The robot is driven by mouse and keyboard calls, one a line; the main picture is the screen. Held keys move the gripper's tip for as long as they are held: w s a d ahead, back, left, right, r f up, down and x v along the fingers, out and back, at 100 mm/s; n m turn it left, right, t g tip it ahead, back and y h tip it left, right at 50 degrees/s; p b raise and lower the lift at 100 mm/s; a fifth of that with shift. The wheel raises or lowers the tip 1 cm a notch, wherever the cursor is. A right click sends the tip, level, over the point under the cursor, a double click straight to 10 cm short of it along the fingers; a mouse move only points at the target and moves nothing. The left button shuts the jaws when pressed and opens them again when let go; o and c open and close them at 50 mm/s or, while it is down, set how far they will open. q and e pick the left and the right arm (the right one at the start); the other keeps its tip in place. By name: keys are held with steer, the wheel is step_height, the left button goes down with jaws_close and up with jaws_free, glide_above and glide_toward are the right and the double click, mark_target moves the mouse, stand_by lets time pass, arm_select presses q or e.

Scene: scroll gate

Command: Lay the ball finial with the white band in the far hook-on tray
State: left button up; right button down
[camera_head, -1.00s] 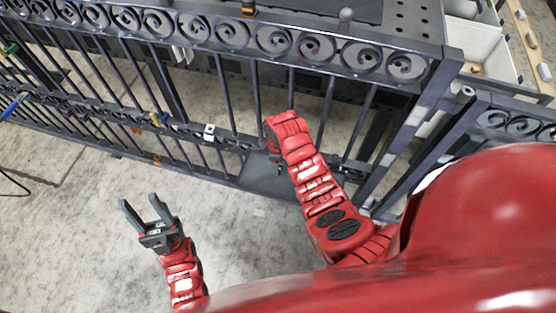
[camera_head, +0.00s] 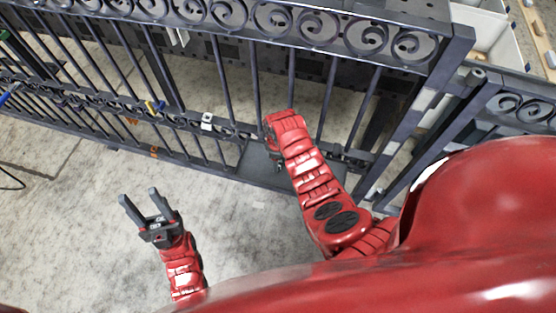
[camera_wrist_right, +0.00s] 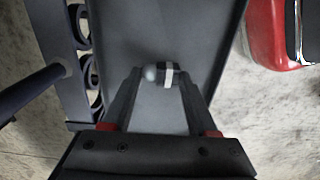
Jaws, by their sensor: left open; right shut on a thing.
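The ball finial with the white band (camera_wrist_right: 169,73) is in the right wrist view, between the fingertips of my right gripper (camera_wrist_right: 160,80), which is shut on it. It has a grey rounded end and a dark part beside the band. A grey tray-like panel with raised edges (camera_wrist_right: 160,25) lies below it in that view; I cannot tell the gap. A grey panel at the gate's foot (camera_head: 262,168) shows in the head view, partly hidden by my right arm. Which tray it is, I cannot tell. My left gripper (camera_head: 138,196) is open and empty over the floor.
A dark metal gate with scrolls and bars (camera_head: 215,85) crosses the head view in front of me. A second scroll panel (camera_head: 520,110) stands at the right. White bins (camera_head: 490,35) are beyond the gate at upper right.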

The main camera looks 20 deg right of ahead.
steer(key=shift+f+b, duration=0.35)
steer(key=shift+f, duration=0.05)
steer(key=shift+c, duration=0.5)
jaws_free()
steer(key=shift+r, duration=0.1)
step_height(320, 180, up, 17)
steer(key=p, duration=0.4)
steer(key=shift+r+p, duration=0.15)
steer(key=shift+p, duration=0.25)
steer(key=shift+s, duration=0.1)
